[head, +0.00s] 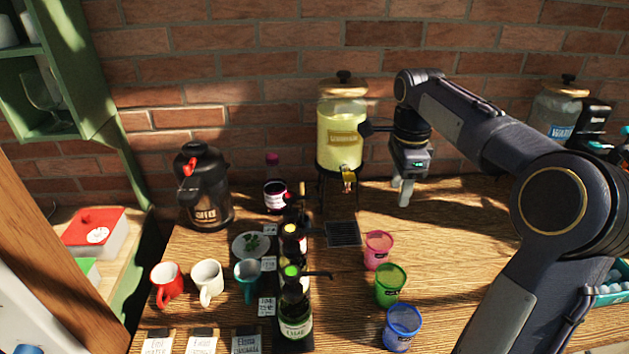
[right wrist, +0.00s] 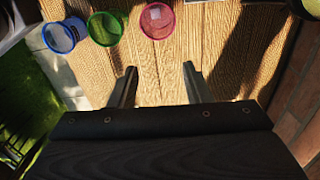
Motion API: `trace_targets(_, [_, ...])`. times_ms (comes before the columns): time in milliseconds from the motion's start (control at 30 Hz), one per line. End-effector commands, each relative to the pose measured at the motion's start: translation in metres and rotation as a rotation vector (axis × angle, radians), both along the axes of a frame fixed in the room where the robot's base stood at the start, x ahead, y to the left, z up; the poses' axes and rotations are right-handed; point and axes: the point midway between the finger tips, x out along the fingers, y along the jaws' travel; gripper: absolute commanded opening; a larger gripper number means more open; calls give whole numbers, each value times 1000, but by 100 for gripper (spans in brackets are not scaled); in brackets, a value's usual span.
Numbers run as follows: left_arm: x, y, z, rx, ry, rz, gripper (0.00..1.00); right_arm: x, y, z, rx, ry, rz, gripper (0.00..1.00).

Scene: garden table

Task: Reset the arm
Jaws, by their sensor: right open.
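My right arm (head: 470,130) reaches in from the right over the wooden table. My right gripper (head: 402,190) points down above the table, just right of the lemonade dispenser (head: 340,138). In the right wrist view the gripper (right wrist: 160,88) has its two fingers apart with only bare wood between them, so it is open and empty. Its fingertips are apart from the pink cup (head: 377,250), which also shows in the right wrist view (right wrist: 157,20). My left gripper is not in view.
A green cup (head: 390,285) and a blue cup (head: 402,327) stand in front of the pink one. Several bottles (head: 294,310), mugs (head: 207,282) and a coffee pot (head: 203,187) stand left. A brick wall (head: 250,70) closes the back. Bare wood (head: 450,230) lies right of the cups.

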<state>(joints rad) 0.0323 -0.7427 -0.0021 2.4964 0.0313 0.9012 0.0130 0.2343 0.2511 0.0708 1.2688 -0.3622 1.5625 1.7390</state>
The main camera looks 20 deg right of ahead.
Motion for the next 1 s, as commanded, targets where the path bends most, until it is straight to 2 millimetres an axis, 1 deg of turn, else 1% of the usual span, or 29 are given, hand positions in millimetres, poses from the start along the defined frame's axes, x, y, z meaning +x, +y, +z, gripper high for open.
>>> trace_targets(133, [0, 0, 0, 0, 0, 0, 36, -3, 2, 1, 2, -6, 20, 44])
trace_targets(233, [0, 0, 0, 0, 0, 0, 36, -17, 13, 5, 13, -42, 137, 44])
trace_targets(267, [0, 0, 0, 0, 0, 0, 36, -24, 19, 6, 19, -61, 198, 44])
trace_targets(333, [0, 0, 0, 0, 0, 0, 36, -46, 37, 8, 30, -120, 380, 44])
trace_targets(367, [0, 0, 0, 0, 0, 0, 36, -58, 46, 7, 33, -150, 471, 44])
trace_targets(400, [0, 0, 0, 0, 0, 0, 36, -74, 60, 5, 33, -196, 601, 44])
trace_targets(467, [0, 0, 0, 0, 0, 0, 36, -100, 80, -1, 27, -270, 797, 44])
trace_targets(500, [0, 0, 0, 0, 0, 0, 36, -116, 94, -8, 17, -321, 925, 44])
trace_targets(567, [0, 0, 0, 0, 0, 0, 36, -140, 113, -19, -9, -395, 1104, 44])
trace_targets(600, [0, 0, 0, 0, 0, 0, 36, -154, 125, -28, -29, -440, 1212, 44])
trace_targets(700, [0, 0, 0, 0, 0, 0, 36, -183, 150, -50, -90, -540, 1436, 44])
trace_targets(833, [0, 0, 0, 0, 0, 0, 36, -206, 171, -72, -161, -622, 1620, 44])
trace_targets(900, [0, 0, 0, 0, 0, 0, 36, -212, 177, -79, -184, -643, 1673, 44])
trace_targets(1000, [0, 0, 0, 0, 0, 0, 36, -215, 180, -83, -200, -656, 1705, 44])
